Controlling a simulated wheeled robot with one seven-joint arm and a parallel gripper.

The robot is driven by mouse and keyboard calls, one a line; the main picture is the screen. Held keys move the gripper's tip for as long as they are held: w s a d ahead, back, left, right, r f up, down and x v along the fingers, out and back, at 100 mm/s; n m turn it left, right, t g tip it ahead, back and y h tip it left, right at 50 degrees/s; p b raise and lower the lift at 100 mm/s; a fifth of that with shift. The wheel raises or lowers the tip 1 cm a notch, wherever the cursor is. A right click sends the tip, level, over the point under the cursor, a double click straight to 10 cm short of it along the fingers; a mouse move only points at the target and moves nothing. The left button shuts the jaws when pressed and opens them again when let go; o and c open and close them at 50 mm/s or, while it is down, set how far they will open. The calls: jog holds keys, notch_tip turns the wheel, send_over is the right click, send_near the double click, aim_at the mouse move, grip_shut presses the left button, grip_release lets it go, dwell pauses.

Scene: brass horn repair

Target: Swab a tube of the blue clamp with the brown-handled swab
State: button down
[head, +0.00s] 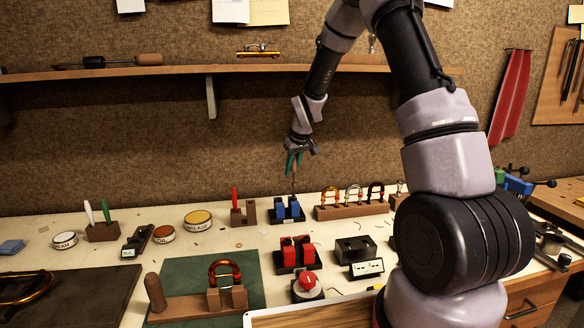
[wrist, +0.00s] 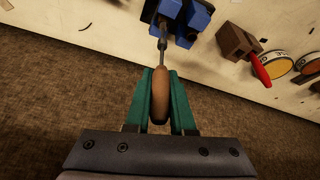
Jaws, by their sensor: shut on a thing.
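My gripper (head: 293,160) has green fingers and is shut on the brown handle of the swab (wrist: 160,97). It hangs above the back of the bench, over the blue clamp (head: 288,209). The swab points down, and its thin grey shaft (wrist: 163,48) runs to the blue clamp, which also shows in the wrist view (wrist: 198,18). The blue clamp has two blue blocks on a dark base. The shaft's far end overlaps the clamp. I cannot tell whether its tip is inside a tube or just above one.
A brown holder (head: 249,212) with a red-handled tool (head: 235,199) stands left of the clamp. A wooden rack (head: 350,210) of curved tubes stands right. A red clamp (head: 296,254) and dark block (head: 356,250) stand in front. Tins (head: 198,217) are further left. A shelf (head: 170,72) runs behind.

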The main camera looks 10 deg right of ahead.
jog(key=shift+f, duration=1.65)
jog(key=shift+r, duration=0.15)
jog(key=shift+r, duration=2)
jog(key=shift+r, duration=2.15)
